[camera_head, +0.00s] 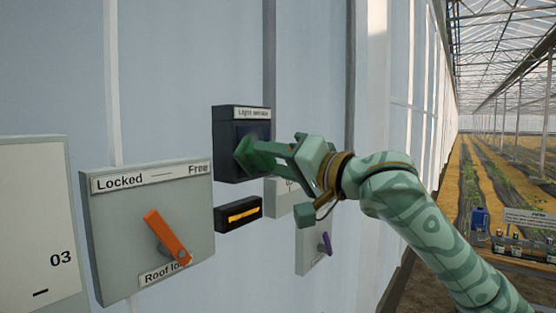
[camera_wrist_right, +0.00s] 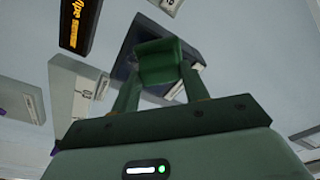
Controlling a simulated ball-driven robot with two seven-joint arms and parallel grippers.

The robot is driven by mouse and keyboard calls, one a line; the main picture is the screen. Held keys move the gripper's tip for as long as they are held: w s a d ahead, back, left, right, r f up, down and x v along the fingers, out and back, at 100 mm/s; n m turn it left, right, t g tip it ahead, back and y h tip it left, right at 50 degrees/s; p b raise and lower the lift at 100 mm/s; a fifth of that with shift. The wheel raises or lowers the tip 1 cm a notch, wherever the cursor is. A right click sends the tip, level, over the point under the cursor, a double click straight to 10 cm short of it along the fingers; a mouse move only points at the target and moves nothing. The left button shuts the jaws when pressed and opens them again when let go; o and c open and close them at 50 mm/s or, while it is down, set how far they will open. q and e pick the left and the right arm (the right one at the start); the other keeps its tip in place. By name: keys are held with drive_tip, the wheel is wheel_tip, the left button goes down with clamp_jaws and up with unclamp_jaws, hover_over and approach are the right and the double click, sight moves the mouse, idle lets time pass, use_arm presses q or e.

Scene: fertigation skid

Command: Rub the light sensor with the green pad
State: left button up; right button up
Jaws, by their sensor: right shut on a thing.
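The light sensor (camera_head: 228,122) is a dark box with a dark face and a white label on top, fixed to the pale wall in the head view. It also shows behind the pad in the wrist view (camera_wrist_right: 124,66). My right gripper (camera_head: 262,154) is shut on the green pad (camera_head: 243,157) and holds it in front of the sensor's face. In the wrist view the pad (camera_wrist_right: 163,62) sits between the two fingertips and hides part of the face. I cannot tell whether pad and face touch. My left gripper is not in view.
Left of the sensor is a grey Locked/Free panel (camera_head: 120,225) with an orange lever (camera_head: 166,237). A small black box with a yellow strip (camera_head: 239,214) is below the sensor. A panel with a purple lever (camera_head: 325,243) is lower right. Greenhouse rows lie far right.

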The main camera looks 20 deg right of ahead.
drive_tip(key=shift+p+x, duration=0.45)
drive_tip(key=shift+x, duration=0.3)
